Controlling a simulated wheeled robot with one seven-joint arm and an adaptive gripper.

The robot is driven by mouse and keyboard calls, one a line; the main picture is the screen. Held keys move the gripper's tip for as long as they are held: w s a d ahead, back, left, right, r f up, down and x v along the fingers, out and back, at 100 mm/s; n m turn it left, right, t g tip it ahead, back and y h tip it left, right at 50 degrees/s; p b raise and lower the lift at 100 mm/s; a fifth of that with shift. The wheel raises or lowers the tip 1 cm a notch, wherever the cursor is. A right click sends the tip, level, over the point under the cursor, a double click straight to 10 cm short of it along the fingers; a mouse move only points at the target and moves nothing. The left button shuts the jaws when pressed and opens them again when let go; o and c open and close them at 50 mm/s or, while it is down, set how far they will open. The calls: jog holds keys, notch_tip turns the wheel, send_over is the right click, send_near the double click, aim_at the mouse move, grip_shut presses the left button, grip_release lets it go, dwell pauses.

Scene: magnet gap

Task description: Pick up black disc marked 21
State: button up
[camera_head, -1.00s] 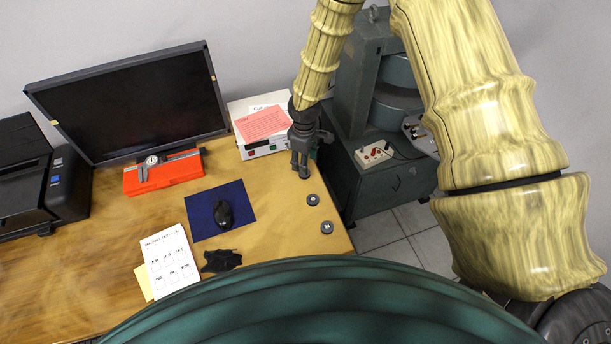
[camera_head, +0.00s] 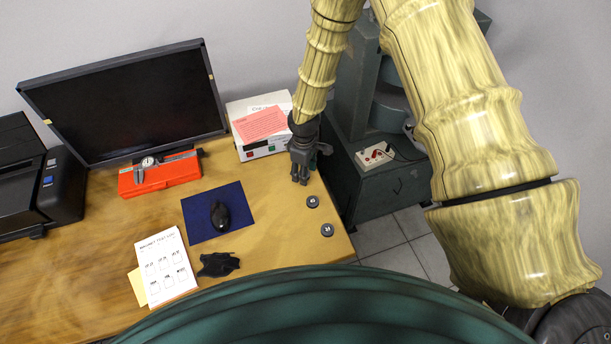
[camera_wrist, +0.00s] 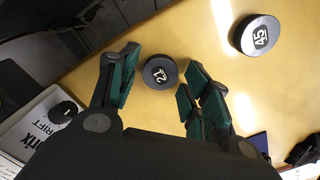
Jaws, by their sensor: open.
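The black disc marked 21 (camera_wrist: 160,72) lies flat on the wooden table in the wrist view, its white label readable. My gripper (camera_wrist: 158,88) is open, with green-padded fingers on either side of the disc and nothing held. Whether a pad touches the disc is hard to tell; small gaps seem to show on both sides. In the head view my gripper (camera_head: 300,178) hangs low over the table and hides the disc.
A disc marked 45 (camera_head: 312,201) lies close by, also in the wrist view (camera_wrist: 257,35). Another black disc (camera_head: 327,230) is nearer the table's right edge. A white instrument box (camera_head: 262,148) stands behind my gripper.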

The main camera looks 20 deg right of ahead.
jog(key=shift+c, duration=0.2)
jog(key=c, duration=0.8)
jog(key=shift+r, duration=0.15)
jog(key=shift+r+p, duration=1.55)
jog(key=shift+r, duration=0.8)
